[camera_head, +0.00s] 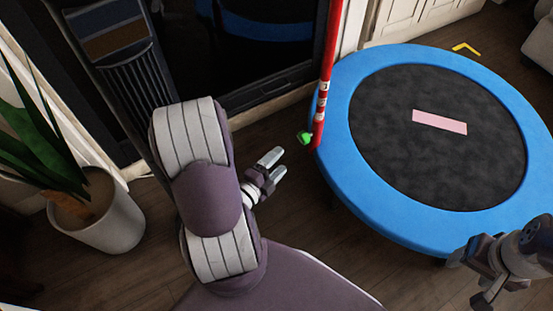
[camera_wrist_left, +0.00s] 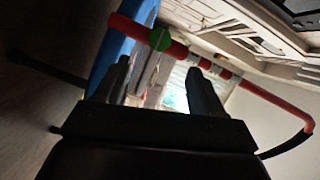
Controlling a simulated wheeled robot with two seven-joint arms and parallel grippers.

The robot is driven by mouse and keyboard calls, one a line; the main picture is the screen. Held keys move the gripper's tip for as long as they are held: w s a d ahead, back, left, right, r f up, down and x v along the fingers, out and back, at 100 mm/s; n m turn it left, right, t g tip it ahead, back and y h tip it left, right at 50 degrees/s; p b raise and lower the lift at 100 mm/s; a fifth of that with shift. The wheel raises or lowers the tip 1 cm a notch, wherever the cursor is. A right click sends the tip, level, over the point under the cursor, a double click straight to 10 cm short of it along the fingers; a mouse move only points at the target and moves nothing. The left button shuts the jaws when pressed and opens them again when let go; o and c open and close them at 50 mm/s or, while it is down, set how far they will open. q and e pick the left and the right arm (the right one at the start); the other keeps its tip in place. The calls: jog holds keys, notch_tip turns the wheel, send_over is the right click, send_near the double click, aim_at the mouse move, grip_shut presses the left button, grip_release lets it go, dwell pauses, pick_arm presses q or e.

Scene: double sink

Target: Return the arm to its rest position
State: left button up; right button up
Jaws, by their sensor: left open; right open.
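My left arm comes in from the lower left, and its gripper (camera_head: 275,165) is open over the wood floor with nothing between its fingers. It is just left of and below the green knob in the head view. In the left wrist view the two dark fingers (camera_wrist_left: 160,80) are spread, with the red bar (camera_wrist_left: 205,58) crossing beyond them. My right gripper (camera_head: 468,278) is at the lower right, in front of the trampoline's near edge. It is open, and I see nothing held in it.
A blue-rimmed trampoline (camera_head: 340,150) fills the right side. A red pole (camera_head: 330,70) with a green knob (camera_head: 305,138) stands at its left edge. A potted plant (camera_head: 112,225) is at the left. A dark glass-fronted unit (camera_head: 260,60) is behind. Bare floor (camera_head: 310,215) lies between.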

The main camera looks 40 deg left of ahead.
pick_arm(q)
jog(key=shift+s+d, duration=0.1)
jog(key=shift+s, duration=0.2)
jog(key=w+a+r+n+g+p, duration=0.2)
jog(key=w+r+n+g+p, duration=0.4)
jog(key=w+r, duration=0.45)
jog(key=s+d+r+n+g+p, duration=0.45)
jog(key=s+d+r, duration=0.35)
jog(key=r, duration=0.4)
jog(key=s+d+r+n+g+p, duration=0.45)
jog(key=s+d+r, duration=0.3)
jog(key=r, duration=0.45)
notch_tip(320, 180, up, 33)
jog(key=a+p, duration=0.1)
jog(key=p, duration=3.2)
jog(key=shift+s+a+r+n+g+y, duration=0.2)
jog(key=shift+s+n+g+y, duration=0.1)
jog(key=shift+g, duration=0.1)
